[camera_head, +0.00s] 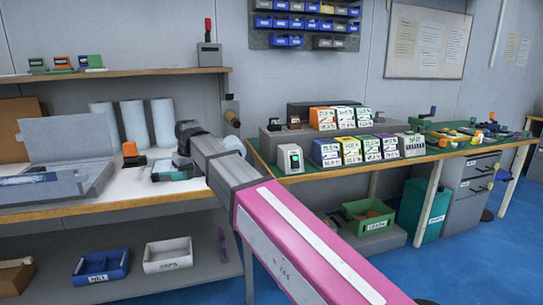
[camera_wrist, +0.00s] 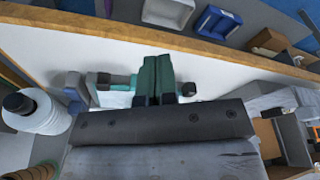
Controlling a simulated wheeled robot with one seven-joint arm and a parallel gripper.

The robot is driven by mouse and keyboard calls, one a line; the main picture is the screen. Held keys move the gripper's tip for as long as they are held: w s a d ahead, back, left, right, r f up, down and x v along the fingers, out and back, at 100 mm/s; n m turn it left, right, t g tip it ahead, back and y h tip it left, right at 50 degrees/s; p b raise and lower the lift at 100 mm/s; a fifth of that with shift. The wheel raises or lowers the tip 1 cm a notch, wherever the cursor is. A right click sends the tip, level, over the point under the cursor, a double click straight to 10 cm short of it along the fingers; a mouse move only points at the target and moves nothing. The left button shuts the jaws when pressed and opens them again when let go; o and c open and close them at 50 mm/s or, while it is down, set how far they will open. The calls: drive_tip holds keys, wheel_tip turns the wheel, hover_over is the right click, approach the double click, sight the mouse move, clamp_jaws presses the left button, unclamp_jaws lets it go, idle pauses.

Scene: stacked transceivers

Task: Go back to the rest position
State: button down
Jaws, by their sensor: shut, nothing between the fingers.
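My gripper (camera_wrist: 157,66) shows in the wrist view as two dark green fingers pressed together, with nothing between them. It is over the white worktop (camera_wrist: 225,72), its fingers pointing toward the worktop's wooden front edge. A teal tool (camera_wrist: 118,82) lies behind and beside the fingers; whether they touch it cannot be told. In the head view my arm reaches from the lower right to the left workbench, and I cannot make out the fingers clearly there.
A grey open case (camera_head: 72,150) stands on the left bench, with white cylinders (camera_head: 162,123) behind and an orange-topped item (camera_head: 131,153) nearby. A blue bin (camera_head: 101,266) and white bin (camera_head: 167,254) sit on the lower shelf. A green bench (camera_head: 300,172) with labelled boxes is at right.

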drive_tip(key=w+d+f+m+h, duration=0.1)
drive_tip(key=d+f+m, duration=0.1)
drive_tip(key=d+f, duration=1)
drive_tip(key=w+d+f+m, duration=0.1)
drive_tip(key=d+f+m, duration=0.2)
drive_tip(key=d+f, duration=0.95)
drive_tip(key=s+d+f+m, duration=0.1)
drive_tip(key=s+d+f, duration=0.2)
drive_tip(key=d, duration=0.5)
drive_tip(key=s+d+f+m+g, duration=0.1)
drive_tip(key=s+d+f, duration=0.2)
drive_tip(key=d, duration=0.5)
drive_tip(key=s+d+f+m+g+h, duration=0.1)
drive_tip(key=s+d+f+m, duration=0.1)
drive_tip(key=s+d, duration=0.3)
drive_tip(key=d+f, duration=0.1)
drive_tip(key=d, duration=0.2)
drive_tip(key=shift+s+d+f, duration=0.15)
drive_tip(key=shift+d+f, duration=0.25)
